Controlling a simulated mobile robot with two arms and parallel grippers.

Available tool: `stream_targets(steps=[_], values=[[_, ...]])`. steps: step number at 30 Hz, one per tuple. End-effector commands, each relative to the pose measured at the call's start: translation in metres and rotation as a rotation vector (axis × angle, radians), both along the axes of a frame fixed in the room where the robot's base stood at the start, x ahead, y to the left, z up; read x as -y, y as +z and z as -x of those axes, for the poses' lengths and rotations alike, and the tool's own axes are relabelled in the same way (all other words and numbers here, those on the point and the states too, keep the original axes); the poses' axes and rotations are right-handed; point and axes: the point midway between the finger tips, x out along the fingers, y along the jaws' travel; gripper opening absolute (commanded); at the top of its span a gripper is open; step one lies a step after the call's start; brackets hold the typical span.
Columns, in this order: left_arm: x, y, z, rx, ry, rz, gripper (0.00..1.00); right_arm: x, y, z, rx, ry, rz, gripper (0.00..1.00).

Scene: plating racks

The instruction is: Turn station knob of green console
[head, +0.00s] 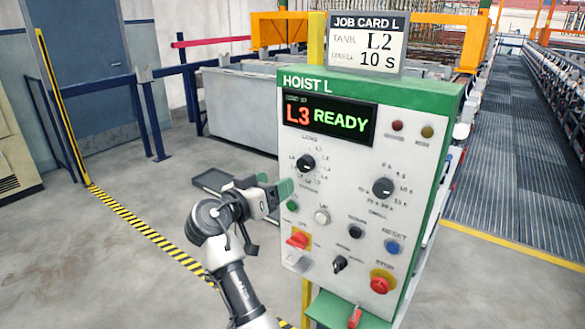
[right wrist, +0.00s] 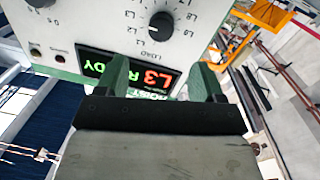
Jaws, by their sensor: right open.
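The green-topped console (head: 330,240), marked HOIST L, has a white face. Its black station knob (head: 306,163) sits below the display at the upper left, ringed by L labels. The knob also shows at the top of the right wrist view (right wrist: 162,22). The display (head: 330,118) reads L3 READY. My right gripper (head: 284,190) is left of and a little below the knob, its green fingers close to the console face. My left gripper is out of view.
A job card (head: 366,46) above reads L2, 10 S. A second black knob (head: 382,187) is on the right. Several buttons, a red switch (head: 298,240) and a red stop button (head: 381,283) lie lower. Open floor (head: 110,260) is at left.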

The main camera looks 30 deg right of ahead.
Motion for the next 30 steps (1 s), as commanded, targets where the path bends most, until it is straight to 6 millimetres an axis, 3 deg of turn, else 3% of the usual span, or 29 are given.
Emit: stream_targets(steps=[9,15,28,30], values=[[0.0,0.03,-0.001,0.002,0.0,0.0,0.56,0.057,0.004,-0.02,-0.008,0.001,0.002,0.68],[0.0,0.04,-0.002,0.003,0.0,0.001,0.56,0.083,0.001,-0.029,-0.007,0.003,0.002,0.68],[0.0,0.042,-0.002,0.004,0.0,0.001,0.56,0.092,-0.002,-0.032,-0.006,0.005,0.001,0.68],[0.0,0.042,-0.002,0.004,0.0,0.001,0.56,0.092,-0.002,-0.032,-0.006,0.005,0.0,0.57]])
